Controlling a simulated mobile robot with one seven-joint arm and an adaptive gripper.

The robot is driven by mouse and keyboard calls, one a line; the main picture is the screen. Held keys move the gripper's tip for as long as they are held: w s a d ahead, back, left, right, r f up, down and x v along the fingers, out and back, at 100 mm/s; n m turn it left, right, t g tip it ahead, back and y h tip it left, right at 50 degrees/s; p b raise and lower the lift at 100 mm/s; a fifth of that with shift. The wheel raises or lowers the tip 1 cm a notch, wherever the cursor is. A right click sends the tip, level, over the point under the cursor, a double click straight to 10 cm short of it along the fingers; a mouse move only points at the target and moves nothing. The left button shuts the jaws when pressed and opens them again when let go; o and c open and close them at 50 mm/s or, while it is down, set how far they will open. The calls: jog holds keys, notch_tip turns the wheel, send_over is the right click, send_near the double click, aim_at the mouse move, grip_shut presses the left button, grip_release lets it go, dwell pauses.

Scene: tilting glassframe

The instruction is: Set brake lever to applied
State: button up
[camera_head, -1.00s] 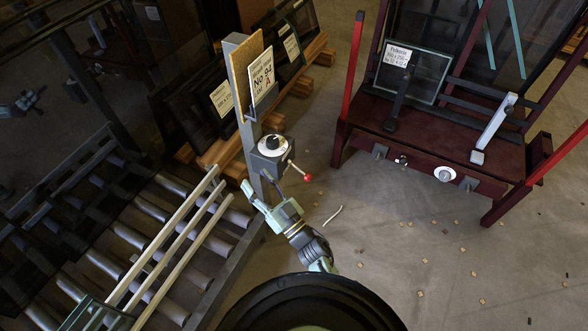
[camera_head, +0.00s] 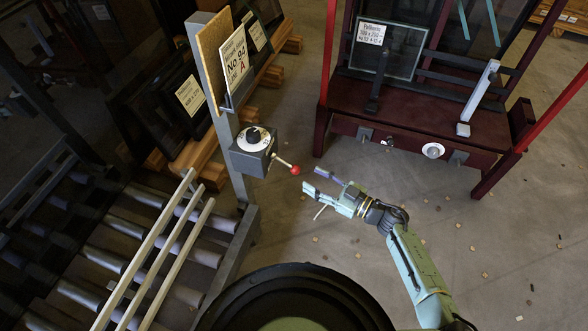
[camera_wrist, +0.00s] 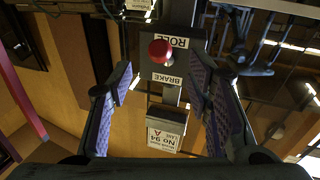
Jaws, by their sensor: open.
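The brake lever (camera_head: 284,164) is a short rod with a red ball knob (camera_head: 295,170) at its end. It sticks out to the lower right from a grey box (camera_head: 252,150) with a dial on top, fixed to a grey post. In the wrist view the red knob (camera_wrist: 160,48) shows in front of the box's plate (camera_wrist: 166,72), whose "BRAKE" and "ROLL" lettering is upside down. My gripper (camera_head: 316,181) is open and empty, just right of and below the knob, with its fingers pointing towards it. In the wrist view the knob appears between the fingers, beyond their tips; nothing is gripped.
A roller conveyor (camera_head: 140,240) with pale rails lies at the left. A dark red rack (camera_head: 415,145) with glass panes stands at the upper right. A sign with "No 94" (camera_head: 236,66) hangs on the post. Open floor lies right of my arm, with small scraps.

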aim_at(294, 169)
jog(key=x, duration=0.8)
grip_shut()
dwell(0.5)
